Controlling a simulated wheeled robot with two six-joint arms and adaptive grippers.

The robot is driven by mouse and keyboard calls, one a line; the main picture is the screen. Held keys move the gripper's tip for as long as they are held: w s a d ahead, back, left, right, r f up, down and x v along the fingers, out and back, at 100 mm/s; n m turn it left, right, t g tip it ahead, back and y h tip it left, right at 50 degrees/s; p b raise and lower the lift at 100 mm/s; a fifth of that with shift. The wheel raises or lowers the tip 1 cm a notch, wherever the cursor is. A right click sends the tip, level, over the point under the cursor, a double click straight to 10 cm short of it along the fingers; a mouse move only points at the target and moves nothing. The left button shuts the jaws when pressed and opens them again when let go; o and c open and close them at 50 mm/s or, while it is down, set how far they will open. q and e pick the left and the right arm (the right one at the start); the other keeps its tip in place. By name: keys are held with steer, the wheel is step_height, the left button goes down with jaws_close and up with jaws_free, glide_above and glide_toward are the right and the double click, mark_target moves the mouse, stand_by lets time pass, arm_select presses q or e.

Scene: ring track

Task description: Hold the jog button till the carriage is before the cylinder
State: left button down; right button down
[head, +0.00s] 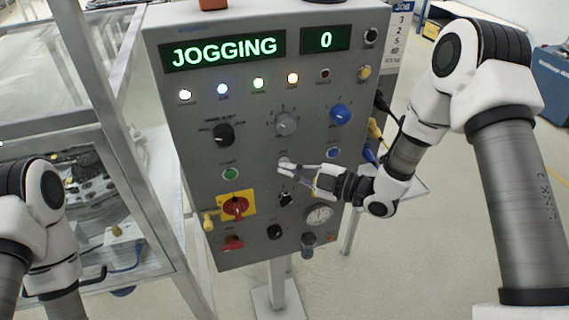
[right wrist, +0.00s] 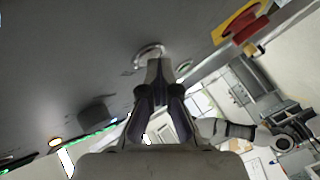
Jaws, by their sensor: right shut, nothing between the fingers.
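The grey control panel (head: 190,100) stands upright in the middle of the head view. Its green display (head: 224,50) reads JOGGING, and the smaller display (head: 326,39) reads 0. My right gripper (head: 284,166) is shut and empty, with its tips at a pale round button (head: 283,160) in the panel's middle. In the right wrist view the shut fingertips (right wrist: 158,66) meet the button's ring (right wrist: 148,52) and cover its centre. A glazed enclosure (head: 85,135) with machinery inside is at the left; I cannot make out the carriage or the cylinder. My left gripper is out of view.
A red rotary switch (head: 236,207) on yellow sits lower left. Cables (head: 377,130) hang right of the panel.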

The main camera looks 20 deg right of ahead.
stand_by(0.6)
steer(key=shift+s, duration=0.8)
steer(key=s, duration=0.5)
steer(key=shift+d+b, duration=0.1)
steer(key=shift+b, duration=0.2)
